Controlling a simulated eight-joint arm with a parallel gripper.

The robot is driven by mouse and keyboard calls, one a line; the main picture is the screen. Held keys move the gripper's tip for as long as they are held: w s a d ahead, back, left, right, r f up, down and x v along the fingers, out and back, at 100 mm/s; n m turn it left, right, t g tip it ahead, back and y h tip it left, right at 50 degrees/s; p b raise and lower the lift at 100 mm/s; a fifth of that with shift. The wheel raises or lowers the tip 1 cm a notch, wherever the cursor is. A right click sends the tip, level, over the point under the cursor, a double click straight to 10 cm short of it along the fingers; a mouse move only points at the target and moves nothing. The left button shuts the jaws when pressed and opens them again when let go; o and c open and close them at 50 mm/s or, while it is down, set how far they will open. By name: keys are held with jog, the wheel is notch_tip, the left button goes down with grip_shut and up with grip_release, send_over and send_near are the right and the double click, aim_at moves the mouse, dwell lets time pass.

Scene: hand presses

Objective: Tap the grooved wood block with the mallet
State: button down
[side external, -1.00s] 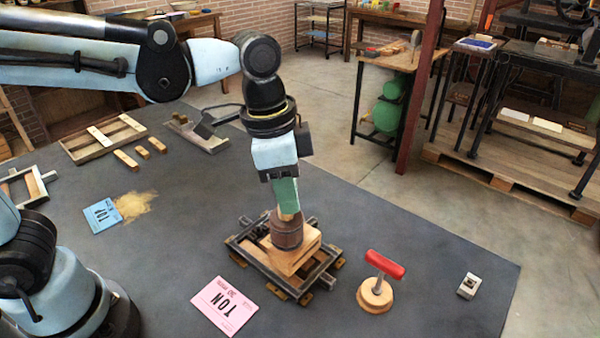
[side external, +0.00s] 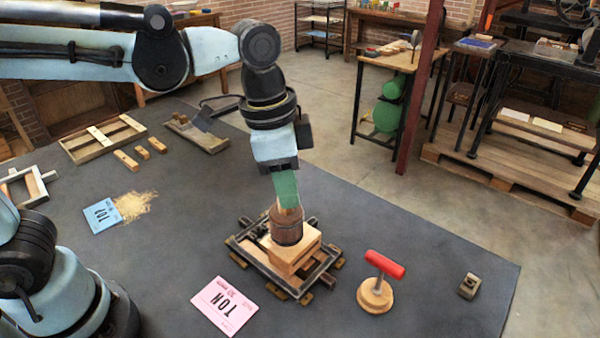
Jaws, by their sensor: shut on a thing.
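My gripper (side external: 285,188) points down at the middle of the table and is shut on the mallet's handle. The mallet (side external: 287,227) has a dark brown round wooden head and hangs upright below the green fingers. Its head is over the pale wood block (side external: 296,254), at or just above its top; I cannot tell whether they touch. The block sits inside a dark metal frame (side external: 262,274) on the table. The mallet head hides part of the block's top, and I cannot make out the groove.
A red-handled tool on a round wood base (side external: 376,294) stands right of the frame. A small metal piece (side external: 469,286) lies farther right. A pink card (side external: 225,306) lies in front, a blue card (side external: 101,215) at left. The table's right part is mostly clear.

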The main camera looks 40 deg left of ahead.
jog(key=shift+r, duration=1.5)
jog(key=shift+w, duration=0.1)
